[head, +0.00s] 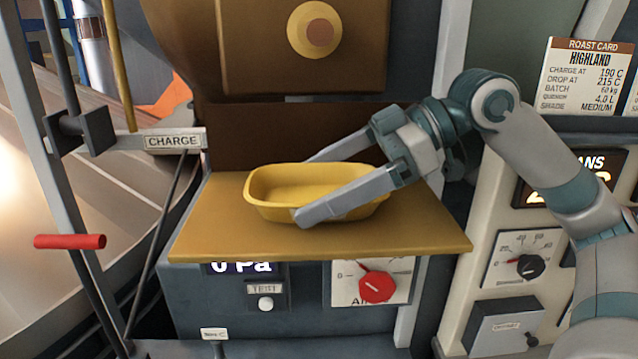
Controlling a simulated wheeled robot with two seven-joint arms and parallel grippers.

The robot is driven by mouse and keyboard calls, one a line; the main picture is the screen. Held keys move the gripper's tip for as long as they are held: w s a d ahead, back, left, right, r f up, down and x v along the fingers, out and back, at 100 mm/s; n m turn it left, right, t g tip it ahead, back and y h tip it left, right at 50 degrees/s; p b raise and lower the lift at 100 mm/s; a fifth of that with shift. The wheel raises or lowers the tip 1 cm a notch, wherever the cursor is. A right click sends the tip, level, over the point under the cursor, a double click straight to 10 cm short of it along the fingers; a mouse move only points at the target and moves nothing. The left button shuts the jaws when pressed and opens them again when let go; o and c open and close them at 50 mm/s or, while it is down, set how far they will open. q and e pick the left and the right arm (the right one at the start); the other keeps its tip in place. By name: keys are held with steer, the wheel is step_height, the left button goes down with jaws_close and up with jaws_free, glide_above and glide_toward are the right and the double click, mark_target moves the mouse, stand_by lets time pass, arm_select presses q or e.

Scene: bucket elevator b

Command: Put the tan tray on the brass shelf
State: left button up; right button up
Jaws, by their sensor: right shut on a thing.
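The tan tray (275,207), yellowish with rounded corners and an empty inside, is upright over the middle of the brass shelf (225,235). It looks to be resting on the shelf, though its underside is hidden. My right gripper (313,188) comes in from the right and is shut on the tray, one finger along its near side and the other at its far side. The near finger covers part of the tray's front wall. My left gripper is not in view.
A brown housing with a round brass knob (314,30) stands behind the shelf. A CHARGE lever with a red handle (70,241) is at the left. Below the shelf is a panel with a red dial (377,287). Shelf surface is clear around the tray.

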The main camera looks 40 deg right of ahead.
steer(key=o, duration=0.8)
steer(key=shift+f, duration=0.1)
steer(key=shift+d+r, duration=0.15)
steer(key=shift+r, duration=0.05)
steer(key=shift+s+d+r, duration=0.1)
steer(key=shift+s+d, duration=0.05)
steer(key=shift+d, duration=0.15)
steer(key=b+v, duration=0.4)
steer(key=v, duration=0.6)
steer(key=shift+s+r, duration=0.1)
steer(key=shift+r, duration=0.05)
steer(key=shift+s+d+r+b, duration=0.25)
steer(key=shift+d+b, duration=0.05)
steer(key=shift+d, duration=0.05)
